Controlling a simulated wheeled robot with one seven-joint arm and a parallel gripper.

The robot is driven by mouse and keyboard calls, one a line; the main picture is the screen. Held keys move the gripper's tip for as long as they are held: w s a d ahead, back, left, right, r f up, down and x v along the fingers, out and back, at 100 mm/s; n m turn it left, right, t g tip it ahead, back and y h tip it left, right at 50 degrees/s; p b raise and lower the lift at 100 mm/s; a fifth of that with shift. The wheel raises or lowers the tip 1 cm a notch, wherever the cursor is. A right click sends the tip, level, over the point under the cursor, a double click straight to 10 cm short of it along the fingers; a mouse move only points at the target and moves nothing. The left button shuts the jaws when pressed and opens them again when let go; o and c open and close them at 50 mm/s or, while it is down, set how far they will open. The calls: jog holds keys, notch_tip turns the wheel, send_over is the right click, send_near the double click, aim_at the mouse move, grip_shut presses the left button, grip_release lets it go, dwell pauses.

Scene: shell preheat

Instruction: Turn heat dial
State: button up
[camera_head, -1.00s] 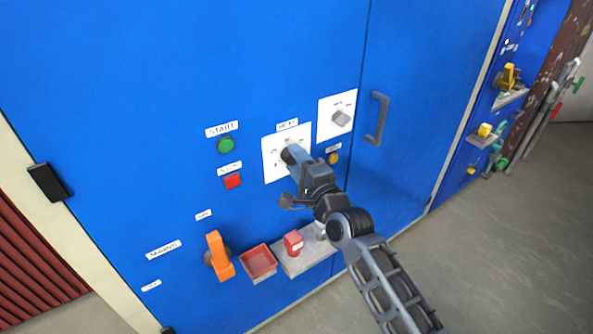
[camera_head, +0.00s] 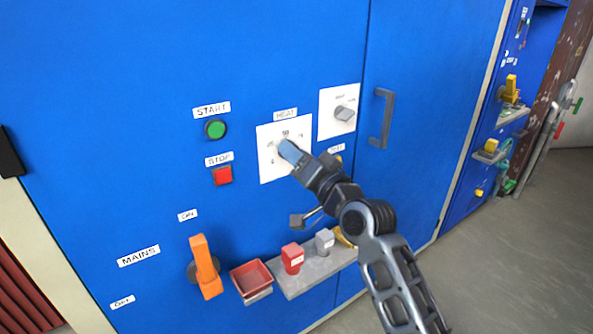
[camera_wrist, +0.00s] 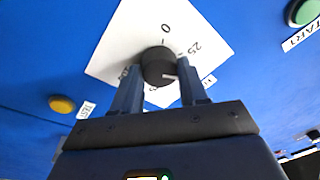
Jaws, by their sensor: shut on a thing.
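The heat dial (camera_wrist: 158,65) is a round black knob with a white pointer line, set on a white plate (camera_head: 265,170) marked with numbers under the HEAT label (camera_head: 285,115). In the wrist view the pointer aims to the lower right, with the 0 and 25 marks readable on the plate. My gripper (camera_head: 287,149) is at the plate in the head view and hides the dial there. In the wrist view my gripper (camera_wrist: 160,85) has its two blue fingers on either side of the knob, shut on it.
A second plate with a grey knob (camera_head: 344,113) is to the right, near a door handle (camera_head: 382,118). A green START button (camera_head: 215,129) and red STOP button (camera_head: 222,175) are left. Below are an orange MAINS handle (camera_head: 205,268), a red tray (camera_head: 251,279) and a shelf (camera_head: 305,275).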

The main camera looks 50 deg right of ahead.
jog(key=n+b, duration=0.2)
jog(key=n, duration=0.3)
jog(key=n+y+b, duration=0.1)
jog(key=n+b, duration=0.2)
jog(key=n, duration=0.2)
jog(key=shift+y+b, duration=0.3)
jog(key=shift+b, duration=0.05)
jog(key=n+b, duration=0.1)
jog(key=n, duration=0.5)
jog(key=shift+y+b, duration=0.3)
jog(key=shift+y, duration=0.1)
jog(key=shift+a+n+g+b, duration=0.1)
jog(key=shift+n+g+b, duration=0.3)
jog(key=shift+n, duration=1.9)
jog(key=o, duration=1)
jog(key=shift+r, duration=0.1)
jog(key=shift+o, duration=0.2)
